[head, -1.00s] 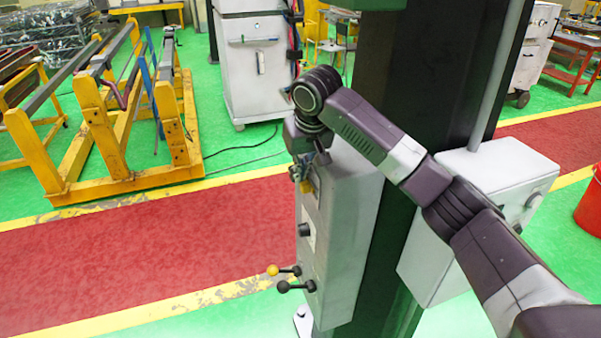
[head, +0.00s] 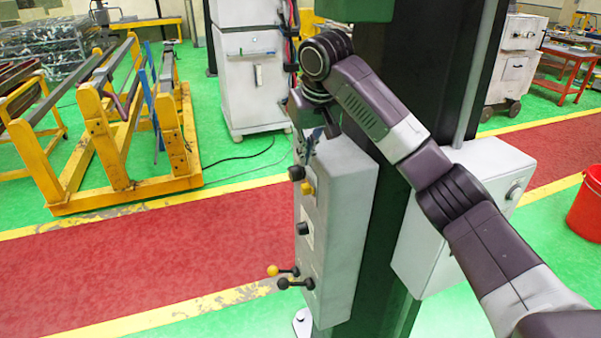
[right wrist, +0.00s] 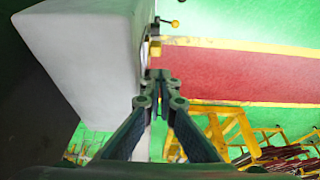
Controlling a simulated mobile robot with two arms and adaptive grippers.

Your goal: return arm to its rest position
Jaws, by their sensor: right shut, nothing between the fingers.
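My right arm (head: 405,135) reaches in from the lower right, bent at the wrist, with its end hanging beside the top of the grey control box (head: 345,235). My right gripper (head: 307,148) is small and partly hidden there, close to the box's upper front edge. In the right wrist view the fingers of my right gripper (right wrist: 161,82) meet at the tips with nothing between them. The box shows as a pale block at left in that view (right wrist: 85,60). My left gripper is in neither view.
The red floor strip (head: 150,255) at left is clear.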

